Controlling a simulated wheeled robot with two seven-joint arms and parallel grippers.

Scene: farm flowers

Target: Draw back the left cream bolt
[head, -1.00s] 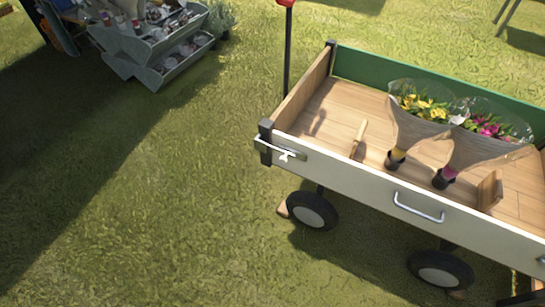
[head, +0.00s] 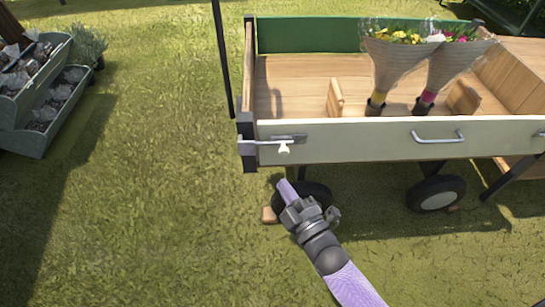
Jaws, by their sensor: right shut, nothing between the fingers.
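The left cream bolt (head: 284,147) is at the left end of the cart's cream side panel (head: 360,141). Its small cream knob hangs below a grey plate, and its metal rod reaches left across the dark corner post (head: 247,140). My right gripper (head: 286,190) is shut and empty, with its lilac fingers pointing up and a little left. It appears below the bolt in the picture, in front of the left wheel, and apart from the bolt. My left gripper is not in view.
Two wrapped bouquets, one yellow (head: 398,60) and one pink (head: 440,65), stand in the wooden cart bed. A metal handle (head: 437,138) is on the panel. A wooden chock (head: 269,215) sits by the left wheel. Grey tiered trays (head: 40,110) stand far left. Grass left of the cart is free.

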